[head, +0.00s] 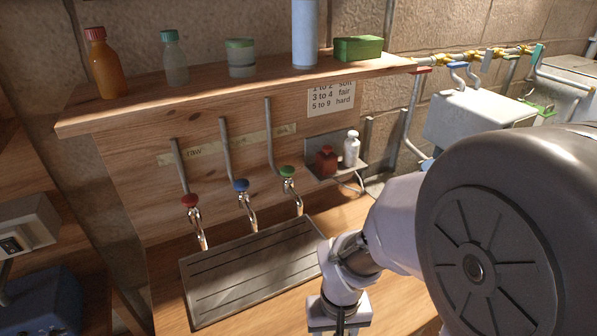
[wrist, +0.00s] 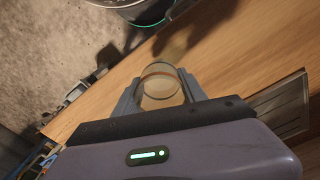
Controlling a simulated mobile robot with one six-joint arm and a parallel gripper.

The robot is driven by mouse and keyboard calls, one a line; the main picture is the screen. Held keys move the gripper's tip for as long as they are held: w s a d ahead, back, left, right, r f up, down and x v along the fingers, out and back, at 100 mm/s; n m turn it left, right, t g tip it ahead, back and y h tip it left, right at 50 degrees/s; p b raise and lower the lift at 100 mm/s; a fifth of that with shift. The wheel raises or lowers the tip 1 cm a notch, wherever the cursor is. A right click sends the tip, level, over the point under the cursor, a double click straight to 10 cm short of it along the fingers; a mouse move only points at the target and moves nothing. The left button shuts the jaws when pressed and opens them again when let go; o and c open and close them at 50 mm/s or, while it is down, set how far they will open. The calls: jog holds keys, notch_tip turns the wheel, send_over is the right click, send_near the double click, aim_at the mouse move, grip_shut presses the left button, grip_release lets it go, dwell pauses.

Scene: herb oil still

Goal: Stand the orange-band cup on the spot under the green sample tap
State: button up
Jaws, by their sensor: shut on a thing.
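In the wrist view my gripper (wrist: 164,98) is shut on a clear round cup with an orange-brown band (wrist: 160,72). The cup sits between the two grey fingers, above the wooden bench top. In the head view the green sample tap (head: 288,172) is the rightmost of three taps on the wooden panel. Its spout ends above the right part of a grey slotted drip tray (head: 238,283). My arm is at the right of the tray in the head view. The fingers and cup are out of that view. The tray's edge also shows in the wrist view (wrist: 284,100).
The red tap (head: 190,201) and blue tap (head: 241,186) stand left of the green one. A small bracket with a red bottle (head: 326,160) and a white bottle (head: 351,148) is right of the taps. A shelf (head: 240,88) with bottles and tins overhangs them.

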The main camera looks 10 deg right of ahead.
jog(key=w+d, duration=0.1)
jog(key=w, duration=0.2)
jog(key=w+d+f+b, duration=0.1)
jog(key=w+d, duration=0.1)
jog(key=w+d+b, duration=0.1)
jog(key=w, duration=0.2)
jog(key=shift+w+d+f, duration=0.15)
jog(key=shift+w+f, duration=0.15)
jog(key=shift+w, duration=0.05)
jog(key=shift+w+f, duration=0.15)
jog(key=shift+f, duration=0.15)
jog(key=shift+f+b, duration=1)
jog(key=shift+f, duration=0.35)
jog(key=shift+f, duration=0.2)
jog(key=o, duration=1.3)
jog(key=shift+o, duration=0.2)
